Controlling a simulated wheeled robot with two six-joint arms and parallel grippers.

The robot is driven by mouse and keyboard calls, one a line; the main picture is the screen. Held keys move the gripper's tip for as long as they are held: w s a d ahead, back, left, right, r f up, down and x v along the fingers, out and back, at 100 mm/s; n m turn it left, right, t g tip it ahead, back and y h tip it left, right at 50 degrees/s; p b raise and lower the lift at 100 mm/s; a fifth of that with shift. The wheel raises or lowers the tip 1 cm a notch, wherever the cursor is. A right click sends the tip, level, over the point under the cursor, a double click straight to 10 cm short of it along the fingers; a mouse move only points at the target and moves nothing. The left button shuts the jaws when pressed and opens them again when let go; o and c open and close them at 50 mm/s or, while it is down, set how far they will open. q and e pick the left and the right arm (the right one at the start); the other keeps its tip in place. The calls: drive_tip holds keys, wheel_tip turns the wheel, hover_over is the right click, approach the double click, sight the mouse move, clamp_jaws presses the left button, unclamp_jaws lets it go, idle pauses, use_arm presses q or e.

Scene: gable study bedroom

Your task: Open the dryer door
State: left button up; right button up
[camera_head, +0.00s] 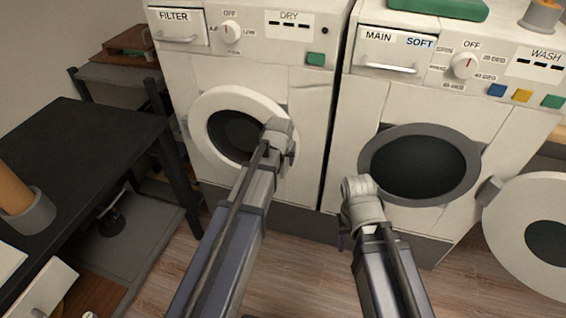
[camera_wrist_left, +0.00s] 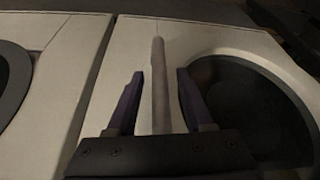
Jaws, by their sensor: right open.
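The dryer (camera_head: 265,75) is the left white machine, marked DRY. Its round door (camera_head: 212,103), a white ring around dark glass, looks shut. My left gripper (camera_head: 281,145) is at the right side of this door and covers part of it. In the left wrist view, a pale upright handle bar (camera_wrist_left: 158,80) stands between the two open fingers of the left gripper (camera_wrist_left: 160,90), with gaps on both sides. The dark door glass (camera_wrist_left: 245,105) shows at the right there. My right gripper (camera_head: 358,192) is open in front of the washer; its fingertips are mostly hidden.
The washer (camera_head: 400,105) stands to the right of the dryer, with its round door (camera_head: 530,225) swung open to the right. A black desk (camera_head: 75,150) with an orange-topped grey cup (camera_head: 28,212) is at the left. Bare wooden floor lies in front of the machines.

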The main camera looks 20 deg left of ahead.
use_arm(q)
clamp_jaws()
idle(1.3)
